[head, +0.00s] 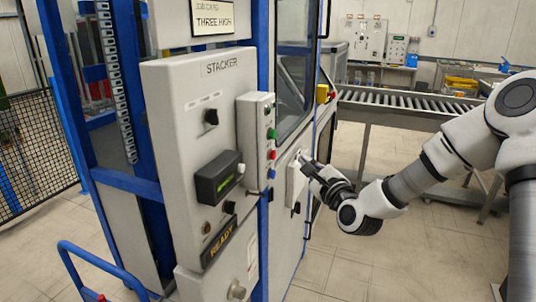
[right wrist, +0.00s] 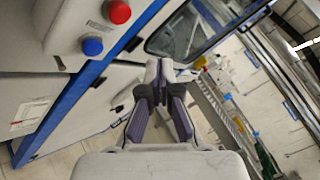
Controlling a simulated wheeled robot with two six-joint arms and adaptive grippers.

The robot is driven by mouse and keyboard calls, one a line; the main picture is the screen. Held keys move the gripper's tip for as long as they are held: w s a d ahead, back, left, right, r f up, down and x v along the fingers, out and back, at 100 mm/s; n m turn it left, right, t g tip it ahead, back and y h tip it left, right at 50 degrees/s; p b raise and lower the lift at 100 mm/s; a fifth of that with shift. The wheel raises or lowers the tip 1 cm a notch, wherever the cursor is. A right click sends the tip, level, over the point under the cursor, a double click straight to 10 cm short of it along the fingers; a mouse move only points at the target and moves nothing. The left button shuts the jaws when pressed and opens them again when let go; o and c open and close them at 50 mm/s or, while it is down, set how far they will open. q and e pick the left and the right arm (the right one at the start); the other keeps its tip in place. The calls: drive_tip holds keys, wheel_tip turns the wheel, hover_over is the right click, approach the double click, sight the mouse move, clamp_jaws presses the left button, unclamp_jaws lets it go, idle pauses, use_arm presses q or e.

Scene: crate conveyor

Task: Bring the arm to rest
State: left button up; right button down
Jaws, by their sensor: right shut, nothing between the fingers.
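My right arm (head: 460,145) comes in from the right of the head view, white and grey, bent at the elbow. My right gripper (head: 305,163) is at its end, shut and empty, in front of a small white box on the side of the stacker machine. I cannot tell whether its tips touch the box. In the right wrist view, the dark fingers of the right gripper (right wrist: 158,75) meet at the tips with nothing between them. My left gripper is not in view.
The stacker panel (head: 165,110) stands left of the gripper, with a button box (head: 256,140) bearing green and red buttons. It also shows a red button (right wrist: 118,12) and a blue one (right wrist: 92,46). A roller conveyor (head: 410,105) runs behind the arm. Floor (head: 400,265) below is clear.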

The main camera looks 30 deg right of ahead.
drive_tip(key=s+a+f+n+g+y+b, duration=0.1)
drive_tip(key=s+a+f+n+g, duration=0.25)
drive_tip(key=f, duration=0.85)
drive_tip(key=s+a+f+n+g+y, duration=0.1)
drive_tip(key=s+a+f+n+g, duration=0.3)
drive_tip(key=f, duration=0.8)
drive_tip(key=s+a+f+g+y+b, duration=0.15)
drive_tip(key=s+a+f, duration=0.35)
drive_tip(key=f, duration=0.7)
drive_tip(key=s+a+f+n+g+h, duration=0.1)
drive_tip(key=s+f+n+g, duration=0.4)
drive_tip(key=s+n, duration=0.4)
drive_tip(key=s+a+f+n+g+h, duration=0.1)
drive_tip(key=s+f+n+g, duration=0.3)
drive_tip(key=s+n, duration=0.6)
drive_tip(key=s+f, duration=0.1)
drive_tip(key=s, duration=0.3)
drive_tip(key=shift+a+f+g, duration=0.2)
drive_tip(key=shift+f+g, duration=0.1)
drive_tip(key=shift+g, duration=0.1)
